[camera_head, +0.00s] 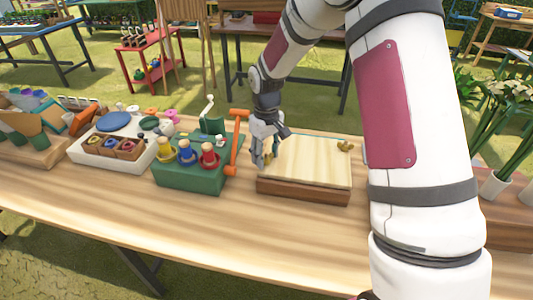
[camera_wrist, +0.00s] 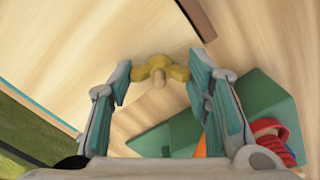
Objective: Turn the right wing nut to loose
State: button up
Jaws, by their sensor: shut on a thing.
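The wooden press has a pale top board (camera_head: 310,155) over a darker brown base (camera_head: 300,190) on the table. A yellow wing nut (camera_head: 345,146) stands at the board's right side, clear of my gripper. My gripper (camera_head: 266,150) is down at the board's left side. In the wrist view, my gripper (camera_wrist: 160,82) is shut on another yellow wing nut (camera_wrist: 160,70), its wings spanning between the two teal finger pads. In the head view this wing nut is mostly hidden by the fingers.
A white tray (camera_head: 95,155) is further left. Flowers in white pots (camera_head: 493,186) stand at the right. The table front (camera_head: 200,225) is clear.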

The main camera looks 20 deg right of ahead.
jog(key=n+p, duration=0.1)
jog(key=n, duration=0.5)
jog(key=shift+n, duration=0.3)
jog(key=n+p, duration=0.1)
jog(key=n, duration=1.1)
jog(key=shift+n+p, duration=0.3)
jog(key=shift+p, duration=0.1)
jog(key=n, duration=0.6)
jog(key=shift+n+p, duration=0.3)
jog(key=shift+n, duration=0.1)
jog(key=o, duration=1.2)
jog(key=shift+c, duration=0.2)
